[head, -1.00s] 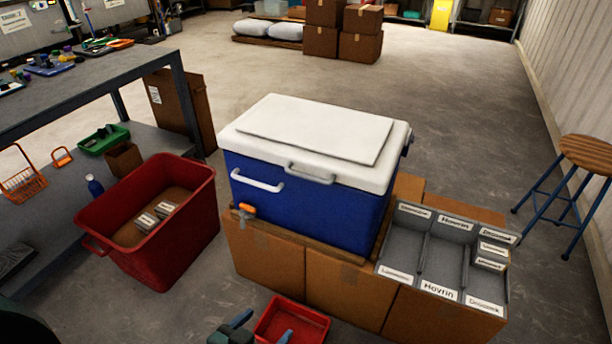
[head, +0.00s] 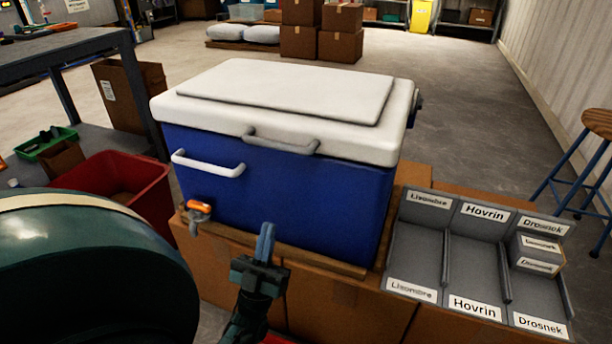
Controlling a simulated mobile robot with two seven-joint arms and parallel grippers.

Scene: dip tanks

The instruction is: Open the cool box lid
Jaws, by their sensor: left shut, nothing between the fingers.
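The blue cool box (head: 300,200) stands on a wooden board on top of cardboard boxes, in the middle of the head view. Its white lid (head: 300,95) is closed flat. A grey lid handle (head: 281,143) is on the lid's front edge, and a white carry handle (head: 208,164) is on the front of the body. An orange tap (head: 199,207) is low at the left. My left gripper (head: 266,241) is shut and empty, in front of the box's lower front and below the lid handle. My right gripper is not in view.
A grey sorting tray (head: 427,248) with labelled compartments sits right of the cool box. A red bin (head: 140,187) stands at the left, partly hidden by my arm. A stool (head: 597,122) is at the far right. Open floor lies behind the box.

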